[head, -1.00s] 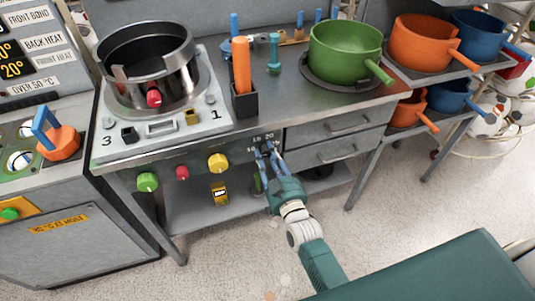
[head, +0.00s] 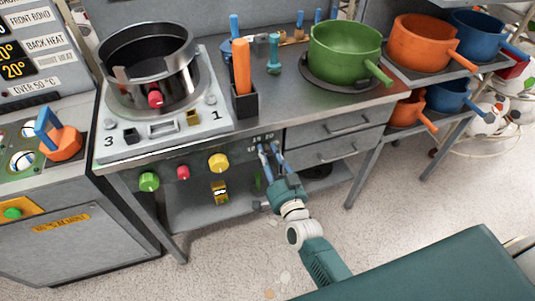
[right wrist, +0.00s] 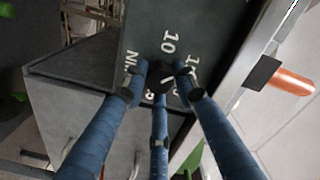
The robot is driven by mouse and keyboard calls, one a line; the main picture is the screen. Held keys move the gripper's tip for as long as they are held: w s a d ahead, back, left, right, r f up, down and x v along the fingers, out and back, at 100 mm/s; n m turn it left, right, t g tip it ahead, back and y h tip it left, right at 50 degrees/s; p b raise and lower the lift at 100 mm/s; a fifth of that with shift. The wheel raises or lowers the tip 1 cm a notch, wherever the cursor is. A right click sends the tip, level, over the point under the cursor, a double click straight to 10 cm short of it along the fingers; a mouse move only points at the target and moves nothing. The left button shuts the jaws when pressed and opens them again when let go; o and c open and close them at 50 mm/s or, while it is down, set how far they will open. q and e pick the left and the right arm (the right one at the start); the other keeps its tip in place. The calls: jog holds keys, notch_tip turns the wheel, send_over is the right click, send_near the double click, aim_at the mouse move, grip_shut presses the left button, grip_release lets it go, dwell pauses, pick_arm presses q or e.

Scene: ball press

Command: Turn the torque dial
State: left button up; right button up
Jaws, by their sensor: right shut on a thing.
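The torque dial (right wrist: 159,77) is a small dark knob on the dark front panel, with white numbers such as 10 around it. In the right wrist view it sits among the tips of my right gripper's blue fingers (right wrist: 160,72), which are closed around it. A white line shows beside the knob. In the head view my right gripper (head: 267,149) reaches the panel's right end, just below the printed 15 and 20, and hides most of the dial. My left gripper is not in view.
Green (head: 149,181), red (head: 183,172) and yellow (head: 218,162) knobs line the panel (head: 200,177) left of the dial. Drawers (head: 335,128) are close on the right. A metal press (head: 150,65) and green pot (head: 345,50) stand above.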

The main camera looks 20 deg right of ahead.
jog(key=shift+w+d+r+m, duration=0.1)
jog(key=shift+r+m, duration=0.1)
jog(key=shift+m, duration=0.5)
jog(key=shift+w+d+r+m, duration=0.1)
jog(key=shift+r+m, duration=0.1)
jog(key=shift+m, duration=0.5)
jog(key=o, duration=1.2)
jog(key=shift+c, duration=0.2)
jog(key=shift+s+f, duration=0.15)
jog(key=shift+s+f, duration=0.1)
jog(key=shift+s, duration=0.1)
jog(key=s, duration=1.1)
jog(key=shift+s+d, duration=0.25)
jog(key=shift+s, duration=0.05)
